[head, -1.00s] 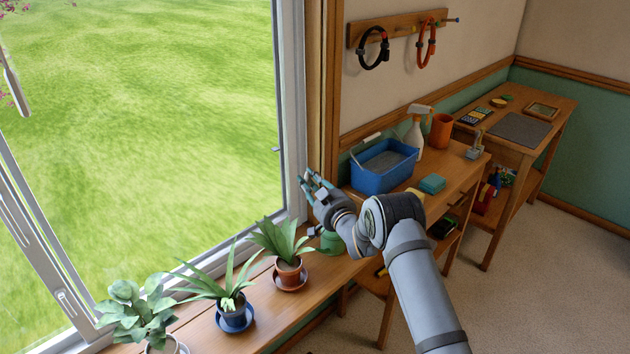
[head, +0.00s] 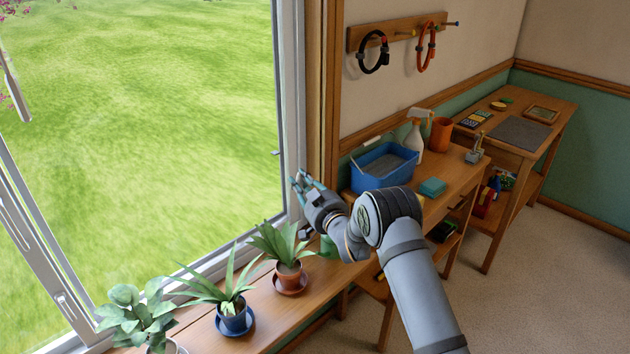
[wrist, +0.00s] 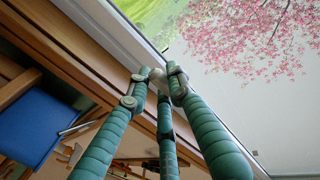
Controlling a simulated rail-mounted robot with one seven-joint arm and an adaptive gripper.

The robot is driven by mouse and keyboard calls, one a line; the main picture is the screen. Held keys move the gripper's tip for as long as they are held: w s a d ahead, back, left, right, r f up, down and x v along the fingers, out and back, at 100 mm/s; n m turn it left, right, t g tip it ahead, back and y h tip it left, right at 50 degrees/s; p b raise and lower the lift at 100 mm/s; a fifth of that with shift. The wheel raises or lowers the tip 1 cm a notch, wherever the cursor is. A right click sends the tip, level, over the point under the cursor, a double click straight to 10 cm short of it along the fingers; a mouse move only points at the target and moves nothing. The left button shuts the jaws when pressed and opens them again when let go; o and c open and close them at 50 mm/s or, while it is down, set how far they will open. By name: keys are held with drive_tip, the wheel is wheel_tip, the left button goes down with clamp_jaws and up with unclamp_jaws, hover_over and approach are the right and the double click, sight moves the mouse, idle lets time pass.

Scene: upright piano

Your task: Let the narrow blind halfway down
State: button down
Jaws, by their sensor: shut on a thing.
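My gripper (head: 304,186) is at the right side of the window frame (head: 295,110), above the sill's far end. In the wrist view its green ribbed fingers (wrist: 158,76) come together around a small pale grey piece (wrist: 159,73) beside the frame. That piece is mostly hidden by the fingertips, so I cannot tell whether it belongs to a blind's cord. I cannot make out the narrow blind itself in either view. The window glass (head: 140,120) shows lawn outside, with pink blossom also visible in the wrist view.
Potted plants stand on the sill (head: 265,315), including one in a terracotta pot (head: 289,275) near my arm. A blue tub (head: 384,170), spray bottle (head: 414,135) and teal sponge (head: 432,187) are on the bench to the right. Hoops hang from a peg rail (head: 400,30).

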wheel_tip(320, 180, up, 6)
drive_tip(key=shift+p, duration=0.95)
wheel_tip(320, 180, up, 9)
drive_tip(key=p, duration=0.3)
wheel_tip(320, 180, up, 9)
drive_tip(key=p, duration=0.3)
